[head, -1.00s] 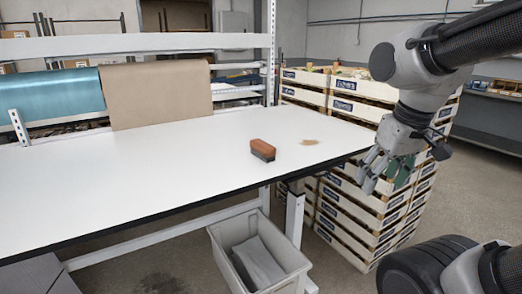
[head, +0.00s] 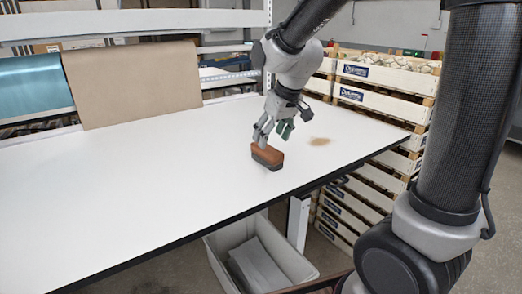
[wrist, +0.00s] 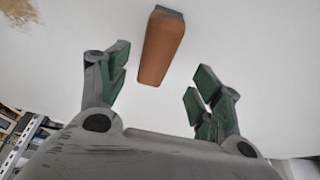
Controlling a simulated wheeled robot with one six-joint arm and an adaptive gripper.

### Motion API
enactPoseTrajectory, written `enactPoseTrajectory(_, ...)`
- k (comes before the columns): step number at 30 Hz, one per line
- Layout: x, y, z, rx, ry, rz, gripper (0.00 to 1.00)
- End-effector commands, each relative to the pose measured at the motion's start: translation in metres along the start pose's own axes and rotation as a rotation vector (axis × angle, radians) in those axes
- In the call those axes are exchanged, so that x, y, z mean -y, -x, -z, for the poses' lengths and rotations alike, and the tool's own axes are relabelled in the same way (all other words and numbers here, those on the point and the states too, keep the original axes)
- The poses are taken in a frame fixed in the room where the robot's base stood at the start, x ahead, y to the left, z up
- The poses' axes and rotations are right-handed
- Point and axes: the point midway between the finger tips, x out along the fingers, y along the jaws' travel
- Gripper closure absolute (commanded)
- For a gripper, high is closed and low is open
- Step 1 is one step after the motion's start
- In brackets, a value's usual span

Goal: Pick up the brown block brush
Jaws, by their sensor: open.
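The brown block brush (head: 267,155) has a brown top and dark bristles below, and it rests on the white table (head: 150,170). In the wrist view the brush (wrist: 161,48) lies ahead of the open fingers, roughly between their lines and nearer the left finger. My gripper (head: 273,131) is just above and behind the brush in the head view. In the wrist view my gripper (wrist: 158,88) is open and empty, with green pads on both fingers. Whether a fingertip touches the brush cannot be told from the head view.
A tan stain (head: 320,142) marks the table right of the brush. Stacked crates (head: 380,95) stand beyond the right end. Brown paper (head: 133,85) and a blue roll (head: 35,87) are at the back. A grey bin (head: 222,250) is below the front edge. The table's left is clear.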

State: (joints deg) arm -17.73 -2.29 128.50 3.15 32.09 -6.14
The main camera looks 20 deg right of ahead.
Motion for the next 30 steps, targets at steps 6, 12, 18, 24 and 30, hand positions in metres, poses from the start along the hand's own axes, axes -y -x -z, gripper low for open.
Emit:
enactPoseTrajectory(6,-0.001,-0.022,0.002,-0.01,0.009,-0.001,0.35)
enactPoseTrajectory(12,-0.005,-0.051,0.002,-0.008,0.007,-0.001,0.35)
enactPoseTrajectory(18,-0.006,-0.075,0.002,-0.01,0.01,-0.001,0.35)
enactPoseTrajectory(24,-0.006,-0.078,0.003,-0.013,0.009,-0.002,0.35)
enactPoseTrajectory(30,-0.006,-0.078,0.003,-0.012,0.009,-0.001,0.35)
